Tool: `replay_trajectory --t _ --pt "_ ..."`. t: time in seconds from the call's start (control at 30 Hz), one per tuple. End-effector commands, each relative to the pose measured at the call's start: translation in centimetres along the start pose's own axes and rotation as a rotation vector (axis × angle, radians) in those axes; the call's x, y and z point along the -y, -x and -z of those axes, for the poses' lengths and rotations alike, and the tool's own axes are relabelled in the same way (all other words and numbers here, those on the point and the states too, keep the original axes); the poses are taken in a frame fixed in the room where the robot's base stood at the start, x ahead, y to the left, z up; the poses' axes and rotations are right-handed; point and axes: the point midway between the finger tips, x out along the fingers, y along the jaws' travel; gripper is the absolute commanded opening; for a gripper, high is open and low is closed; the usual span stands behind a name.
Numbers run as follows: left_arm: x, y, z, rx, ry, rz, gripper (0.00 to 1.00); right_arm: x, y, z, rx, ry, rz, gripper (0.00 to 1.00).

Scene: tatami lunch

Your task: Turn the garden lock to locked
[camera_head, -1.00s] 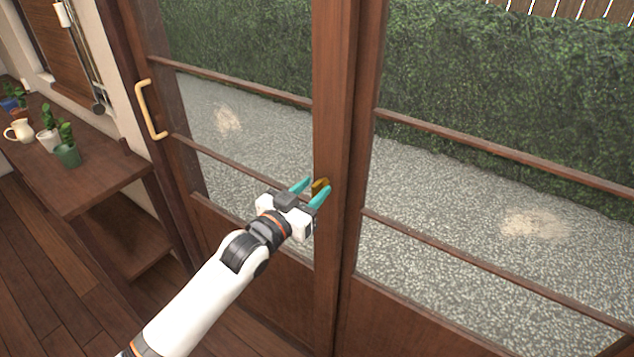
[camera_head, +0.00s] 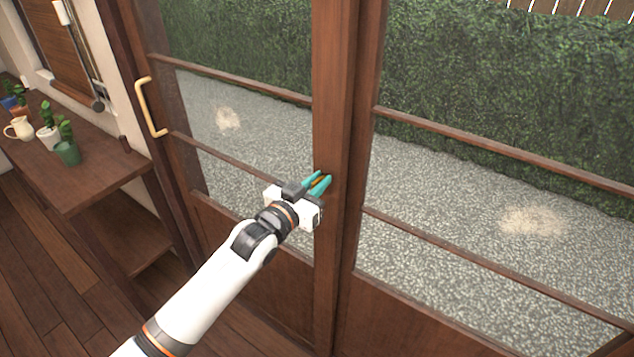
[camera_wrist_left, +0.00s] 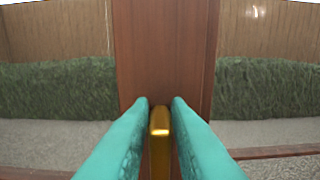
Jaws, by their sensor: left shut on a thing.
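The garden lock (camera_head: 318,182) is a small brass piece on the dark wooden upright where the glass door panels meet. My left gripper (camera_head: 319,182) reaches it from the lower left, with its teal fingers closed on its two sides. In the left wrist view the brass lock (camera_wrist_left: 160,140) stands upright between the two fingers of the left gripper (camera_wrist_left: 160,112). Much of the lock is hidden by the fingers in the head view. My right gripper is not in view.
A pale door handle (camera_head: 148,108) is on the left door frame. A wooden bench (camera_head: 100,180) at the left holds a green pot (camera_head: 67,153), a cream jug (camera_head: 20,128) and other plants. Glass panes show gravel and a hedge outside.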

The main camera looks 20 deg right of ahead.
Motion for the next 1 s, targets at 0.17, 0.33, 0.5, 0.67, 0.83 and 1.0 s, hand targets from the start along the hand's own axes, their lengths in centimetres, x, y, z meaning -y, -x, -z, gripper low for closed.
replay_trajectory --t 0.17,0.33,0.5,0.67,0.83,1.0 --pt "0.02 0.02 0.05 -0.001 -0.042 0.000 0.00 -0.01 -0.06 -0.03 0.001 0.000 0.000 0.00" --pt "0.08 0.01 0.05 0.000 -0.136 0.000 0.00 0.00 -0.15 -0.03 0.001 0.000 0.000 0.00" --pt "0.23 0.00 0.05 0.000 -0.278 0.001 0.00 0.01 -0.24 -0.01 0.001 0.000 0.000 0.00" --pt "0.34 0.02 0.11 0.000 -0.430 0.000 0.00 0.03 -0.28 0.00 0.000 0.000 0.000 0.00" --pt "0.43 0.03 0.16 0.000 -0.593 0.000 0.00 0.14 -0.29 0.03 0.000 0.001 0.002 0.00" --pt "0.56 0.02 0.25 0.000 -0.753 0.001 0.00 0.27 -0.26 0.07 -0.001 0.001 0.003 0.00"
